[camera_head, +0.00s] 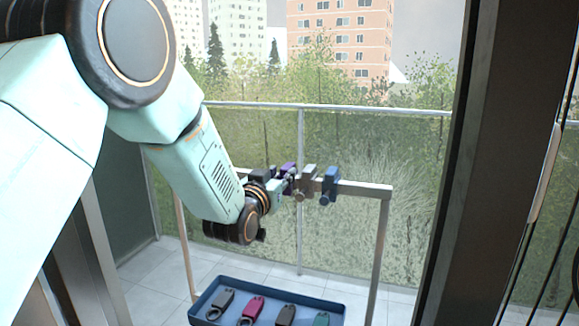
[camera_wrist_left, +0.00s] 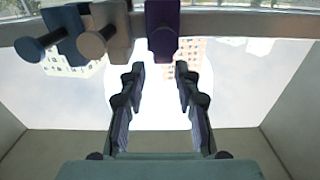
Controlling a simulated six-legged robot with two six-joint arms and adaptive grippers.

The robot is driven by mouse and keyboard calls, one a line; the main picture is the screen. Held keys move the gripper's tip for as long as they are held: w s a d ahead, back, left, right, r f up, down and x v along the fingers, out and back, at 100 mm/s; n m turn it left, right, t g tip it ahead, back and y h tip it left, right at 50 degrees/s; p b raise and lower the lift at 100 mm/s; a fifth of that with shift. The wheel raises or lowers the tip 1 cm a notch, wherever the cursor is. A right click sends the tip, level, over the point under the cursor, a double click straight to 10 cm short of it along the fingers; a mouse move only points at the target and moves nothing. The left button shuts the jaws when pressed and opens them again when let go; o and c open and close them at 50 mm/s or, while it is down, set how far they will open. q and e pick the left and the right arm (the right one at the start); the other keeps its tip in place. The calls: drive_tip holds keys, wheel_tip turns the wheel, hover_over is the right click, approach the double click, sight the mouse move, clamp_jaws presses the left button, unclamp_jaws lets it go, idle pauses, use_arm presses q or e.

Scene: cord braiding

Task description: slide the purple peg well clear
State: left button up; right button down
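The purple peg (camera_head: 288,168) sits on the horizontal bar (camera_head: 362,188), mostly hidden behind my left gripper (camera_head: 284,184) in the head view. The purple peg lies just beyond the fingertips, roughly in line with the gap. Whether they touch cannot be told. My right gripper is in neither view.
A tan peg (camera_head: 306,181) and a blue peg (camera_head: 329,186) stand close together on the bar, right of the purple one. A dark block (camera_head: 258,174) is at its left. A blue tray (camera_head: 197,305) with several ringed tags stands below. The bar's right end is clear.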

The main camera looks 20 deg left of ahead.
sight(283, 171)
use_arm(q)
drive_tip(key=shift+w+a+f, duration=0.1)
drive_tip(key=shift+w+a, duration=0.15)
drive_tip(key=shift+w, duration=0.35)
drive_tip(key=shift+w+a, duration=0.25)
drive_tip(key=shift+w, duration=0.3)
drive_tip(key=w, duration=0.1)
drive_tip(key=w+d, duration=0.1)
drive_tip(key=w, duration=0.1)
drive_tip(key=shift+w+d, duration=0.15)
drive_tip(key=shift+w, duration=0.1)
drive_tip(key=shift+w+a, duration=0.1)
drive_tip(key=shift+a, duration=0.35)
drive_tip(key=shift+w+d, duration=0.15)
drive_tip(key=shift+d, duration=0.1)
drive_tip(key=shift+c, duration=0.2)
drive_tip(key=shift+d, duration=0.1)
drive_tip(key=shift+c, duration=0.9)
drive_tip(key=shift+a, duration=0.2)
clamp_jaws()
